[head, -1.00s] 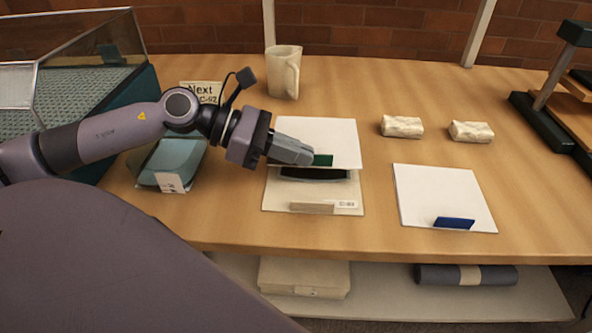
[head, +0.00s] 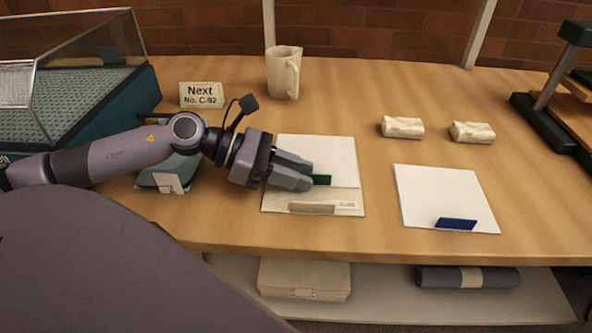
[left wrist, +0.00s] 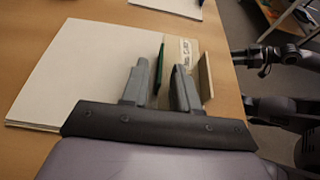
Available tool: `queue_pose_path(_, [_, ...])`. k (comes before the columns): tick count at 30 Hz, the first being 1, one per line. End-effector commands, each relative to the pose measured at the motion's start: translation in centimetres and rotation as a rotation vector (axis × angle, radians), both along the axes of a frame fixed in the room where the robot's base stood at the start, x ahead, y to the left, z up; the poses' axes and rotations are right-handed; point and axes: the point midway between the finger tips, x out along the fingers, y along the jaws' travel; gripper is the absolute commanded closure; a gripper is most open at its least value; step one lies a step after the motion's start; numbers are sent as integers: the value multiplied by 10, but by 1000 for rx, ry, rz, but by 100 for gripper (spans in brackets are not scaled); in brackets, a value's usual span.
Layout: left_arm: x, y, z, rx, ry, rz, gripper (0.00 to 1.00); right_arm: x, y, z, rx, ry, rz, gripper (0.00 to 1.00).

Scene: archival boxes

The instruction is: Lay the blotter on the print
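The white blotter (head: 325,153) with a green tab (head: 321,180) lies over the print's pale folder or mount (head: 274,202). The dark print is hidden beneath it. The mount's front strip, with a small label and beige tab (head: 312,208), stays uncovered. My left gripper (head: 305,176) is at the green tab, fingers spread. In the left wrist view the green tab (left wrist: 159,67) stands between the parted fingertips (left wrist: 160,75), nearer the left finger. Dark parts of my other arm show at the right of the wrist view, its fingers unclear.
A second white sheet (head: 443,190) with a blue tab lies to the right. Two wrapped blocks (head: 403,127) (head: 472,132), a mug (head: 283,75) and a "Next No. C-92" sign (head: 201,94) stand behind. A glass-lidded case (head: 75,90) is left. Bare table surrounds the sheets.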

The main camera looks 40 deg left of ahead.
Motion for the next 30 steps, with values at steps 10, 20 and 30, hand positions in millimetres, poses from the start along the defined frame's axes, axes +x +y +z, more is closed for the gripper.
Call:
queue_pose_path(10, [-5, 8, 5, 2, 5, 2, 71, 0, 0, 4, 0, 0, 0, 57])
queue_pose_path(20, [-17, 27, 16, 0, 5, 1, 71, 0, 0, 6, -1, 1, 1, 57])
queue_pose_path(30, [-31, 49, 28, -1, 4, 2, 71, -1, -1, 15, -5, 2, 3, 57])
